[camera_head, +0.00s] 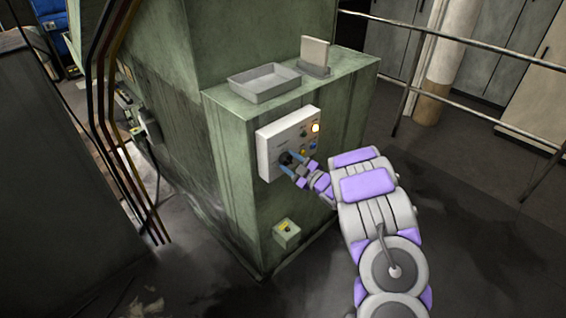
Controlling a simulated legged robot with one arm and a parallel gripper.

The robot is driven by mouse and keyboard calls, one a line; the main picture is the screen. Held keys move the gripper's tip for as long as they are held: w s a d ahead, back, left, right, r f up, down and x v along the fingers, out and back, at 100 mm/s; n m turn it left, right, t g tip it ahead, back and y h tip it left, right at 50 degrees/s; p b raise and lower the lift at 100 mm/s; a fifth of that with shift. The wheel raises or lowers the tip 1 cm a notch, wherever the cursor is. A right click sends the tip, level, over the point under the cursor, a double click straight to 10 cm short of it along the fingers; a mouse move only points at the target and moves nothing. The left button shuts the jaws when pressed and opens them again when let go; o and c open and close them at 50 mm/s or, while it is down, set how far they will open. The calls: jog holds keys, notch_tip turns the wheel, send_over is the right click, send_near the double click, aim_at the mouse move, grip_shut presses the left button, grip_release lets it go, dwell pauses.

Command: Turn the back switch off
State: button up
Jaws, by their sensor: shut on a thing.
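A white control panel (273,138) is mounted on the side of the green machine cabinet. A dark rotary switch (287,158) sits low on the panel's left part. My gripper (286,161) is at this switch, with its blue fingers shut on it. The fingers partly cover the switch, so its turn position cannot be read.
A small box with a yellow-faced control (287,229) is fixed lower on the green cabinet (233,190). A grey tray (264,83) and an upright plate (315,52) stand on top. Metal railings (450,96) run behind at right. Cables hang at left.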

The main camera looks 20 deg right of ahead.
jog(key=shift+f+n+b, duration=0.1)
jog(key=shift+n+b, duration=0.7)
jog(key=shift+b, duration=0.6)
jog(key=shift+n, duration=0.7)
jog(key=o, duration=1.3)
jog(key=shift+o, duration=0.2)
jog(key=v, duration=0.8)
